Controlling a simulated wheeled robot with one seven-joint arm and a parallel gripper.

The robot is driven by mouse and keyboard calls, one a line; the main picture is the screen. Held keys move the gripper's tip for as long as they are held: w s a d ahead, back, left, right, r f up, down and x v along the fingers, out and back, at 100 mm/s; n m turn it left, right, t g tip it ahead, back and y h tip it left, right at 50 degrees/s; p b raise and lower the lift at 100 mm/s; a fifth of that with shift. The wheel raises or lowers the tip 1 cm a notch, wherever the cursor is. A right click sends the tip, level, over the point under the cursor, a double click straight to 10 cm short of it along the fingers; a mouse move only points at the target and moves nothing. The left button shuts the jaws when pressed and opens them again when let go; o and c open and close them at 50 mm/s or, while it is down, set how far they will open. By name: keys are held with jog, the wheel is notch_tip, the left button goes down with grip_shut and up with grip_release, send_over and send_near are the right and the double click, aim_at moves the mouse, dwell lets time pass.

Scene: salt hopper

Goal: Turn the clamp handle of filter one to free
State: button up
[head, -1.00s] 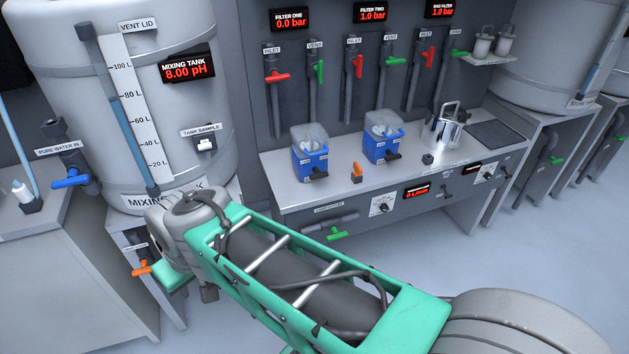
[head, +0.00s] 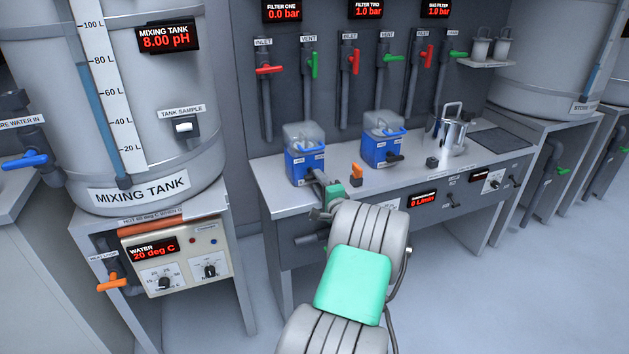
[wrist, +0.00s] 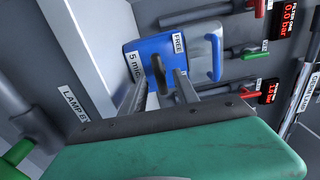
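Filter one (head: 304,163) is a blue housing with a clear top on the bench, below the display reading 0.0 bar. In the wrist view its blue face (wrist: 148,52) carries a FREE label and a "5 mic…" label. The dark clamp handle (wrist: 158,74) stands out from that face, between the labels. My gripper (wrist: 163,86) is at the housing's front with its two fingers apart, one on each side of the handle. I cannot tell whether they touch it. In the head view my gripper (head: 318,180) hides the handle.
Filter two (head: 382,145) stands to the right on the same bench, with an orange switch (head: 357,170) between them. A metal jug (head: 453,132) is farther right. Red and green valves hang on the wall behind. The mixing tank (head: 140,110) is at left.

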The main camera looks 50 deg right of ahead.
jog(key=x, duration=0.3)
jog(key=shift+w+d, duration=0.15)
jog(key=shift+w, duration=0.25)
grip_shut()
